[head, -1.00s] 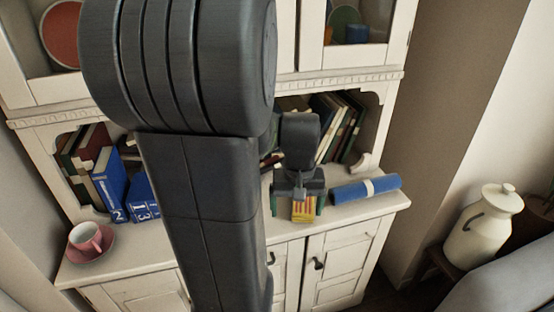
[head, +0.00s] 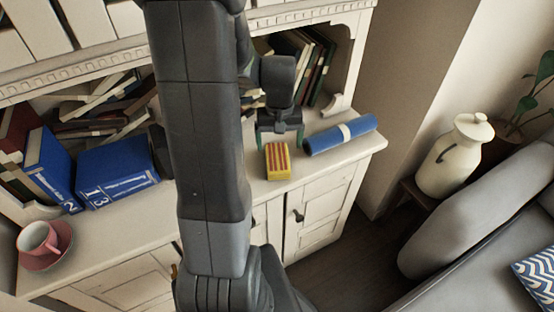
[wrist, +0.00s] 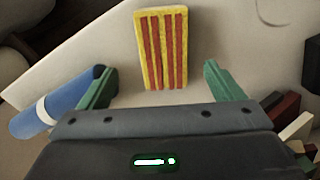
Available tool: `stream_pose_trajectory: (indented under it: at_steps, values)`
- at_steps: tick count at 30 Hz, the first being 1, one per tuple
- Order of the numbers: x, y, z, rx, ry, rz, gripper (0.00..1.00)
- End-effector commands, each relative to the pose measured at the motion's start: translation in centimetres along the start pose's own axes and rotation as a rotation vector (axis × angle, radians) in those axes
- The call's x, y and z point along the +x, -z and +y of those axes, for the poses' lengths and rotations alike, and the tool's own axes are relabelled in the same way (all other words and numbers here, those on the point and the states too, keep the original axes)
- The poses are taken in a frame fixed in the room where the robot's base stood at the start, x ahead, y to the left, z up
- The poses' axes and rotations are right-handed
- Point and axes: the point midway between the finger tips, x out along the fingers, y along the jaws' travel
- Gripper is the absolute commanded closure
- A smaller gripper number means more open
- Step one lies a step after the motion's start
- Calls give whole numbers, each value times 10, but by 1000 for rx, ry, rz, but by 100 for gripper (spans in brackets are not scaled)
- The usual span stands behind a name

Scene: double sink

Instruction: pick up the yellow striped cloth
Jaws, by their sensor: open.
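The yellow cloth with red stripes (head: 277,161) lies as a compact folded block on the cabinet top, near its front edge. In the wrist view the cloth (wrist: 162,48) is ahead of the fingertips, roughly centred between them. My gripper (head: 281,138) is open and empty, just behind the cloth in the head view. Its green fingers (wrist: 160,82) show spread apart in the wrist view, with the cloth apart from both. How high the gripper is above the top is hard to tell.
A blue roll with a white band (head: 341,136) lies right of the gripper. A pink cup (head: 38,240) on a saucer is far left. The cabinet top's front edge is close.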

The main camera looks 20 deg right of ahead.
Motion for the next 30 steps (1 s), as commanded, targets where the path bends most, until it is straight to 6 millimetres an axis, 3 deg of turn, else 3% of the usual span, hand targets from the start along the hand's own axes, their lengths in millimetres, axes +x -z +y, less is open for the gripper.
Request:
stream_pose_trajectory:
  at_steps: [8,18,28,30]
  values:
    - [20,0,-1,0,0,-1,13]
    - [61,3,-6,0,1,-1,13]
    - [67,3,-5,0,0,2,13]
    - [67,3,-5,0,0,2,24]
